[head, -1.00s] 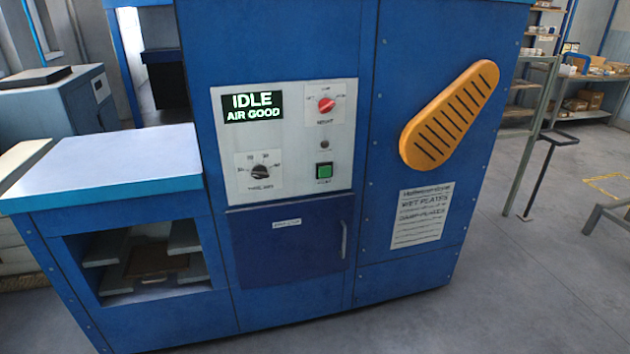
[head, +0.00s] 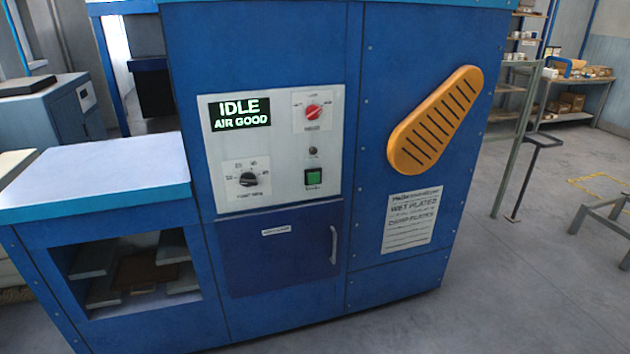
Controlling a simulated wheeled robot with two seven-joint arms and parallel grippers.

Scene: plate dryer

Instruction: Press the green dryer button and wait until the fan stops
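The blue plate dryer (head: 270,65) stands in front of me. A display (head: 240,112) at the panel's upper left reads "IDLE" and "AIR GOOD". A red knob (head: 313,111) sits at the upper right, and a black knob (head: 249,179) at the lower left. A small dark round part (head: 313,152) lies just above the green button. Neither of my grippers is in view.
A blue door (head: 272,246) with a handle is below the panel. An orange slotted guard (head: 436,120) sticks out on the right, above a printed notice (head: 411,220). A side table (head: 95,178) with an open bay adjoins at left.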

